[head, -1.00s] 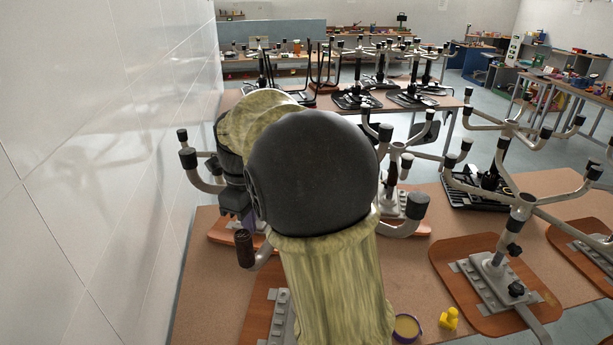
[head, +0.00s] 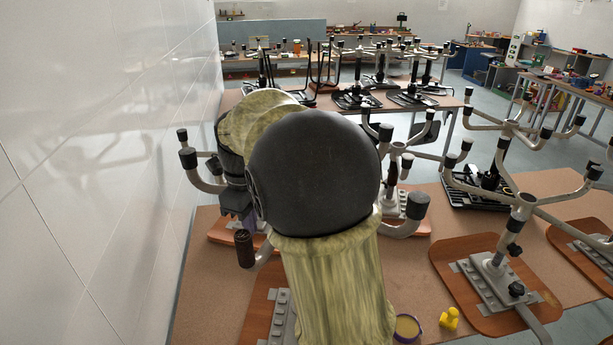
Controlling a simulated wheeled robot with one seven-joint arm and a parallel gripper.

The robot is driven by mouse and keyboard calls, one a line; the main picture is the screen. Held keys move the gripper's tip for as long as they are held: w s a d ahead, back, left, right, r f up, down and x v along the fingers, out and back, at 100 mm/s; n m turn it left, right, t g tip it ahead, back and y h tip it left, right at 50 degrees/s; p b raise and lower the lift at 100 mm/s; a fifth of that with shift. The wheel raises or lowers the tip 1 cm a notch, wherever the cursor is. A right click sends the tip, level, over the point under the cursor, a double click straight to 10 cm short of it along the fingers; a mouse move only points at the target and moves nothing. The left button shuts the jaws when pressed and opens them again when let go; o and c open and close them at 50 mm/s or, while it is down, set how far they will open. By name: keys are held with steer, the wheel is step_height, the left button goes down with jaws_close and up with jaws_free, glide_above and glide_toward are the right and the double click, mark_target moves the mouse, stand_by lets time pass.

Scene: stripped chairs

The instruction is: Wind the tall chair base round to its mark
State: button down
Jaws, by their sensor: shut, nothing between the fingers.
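Upturned chair bases stand on the near table. The one behind my arm shows dark-capped legs at the left (head: 187,158), near left (head: 245,249) and right (head: 416,206); its hub is hidden by my arm. I cannot tell for certain that it is the tall base. My gripper (head: 236,204) is a small dark shape at the left of my arm, pointing down among those legs. It is shut and empty. Its tips are hard to make out, and I cannot tell whether they touch a leg. No mark is clearly visible; a purple patch (head: 249,222) shows beside the gripper.
A white tiled wall (head: 90,190) runs close on the left. More chair bases stand at the right, one on a wooden seat (head: 465,318). A yellow piece (head: 450,318) and a purple-rimmed tub (head: 407,328) lie at the table's front. Another table with upturned chairs is behind.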

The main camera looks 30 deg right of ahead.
steer(key=shift+s+d+b, duration=0.15)
steer(key=shift+s+d, duration=0.35)
steer(key=shift+s, duration=0.35)
steer(key=shift+s+d+b, duration=0.15)
steer(key=shift+s+d, duration=0.35)
steer(key=shift+s, duration=0.35)
stand_by(1.0)
steer(key=shift+s+d, duration=0.1)
steer(key=shift+s+d, duration=0.9)
steer(key=shift+s, duration=0.15)
steer(key=shift+s+d, duration=0.1)
steer(key=shift+d, duration=0.05)
steer(key=shift+s+d+b, duration=0.3)
steer(key=shift+s+d, duration=0.5)
steer(key=shift+d, duration=0.2)
steer(key=shift+d, duration=0.1)
steer(key=shift+s+d, duration=0.35)
steer(key=shift+d, duration=0.25)
steer(key=shift+s+d, duration=0.35)
steer(key=shift+d, duration=0.25)
steer(key=shift+d, duration=0.15)
steer(key=shift+s+d, duration=0.25)
steer(key=shift+d, duration=0.4)
steer(key=shift+s+d, duration=0.25)
steer(key=shift+d, duration=0.35)
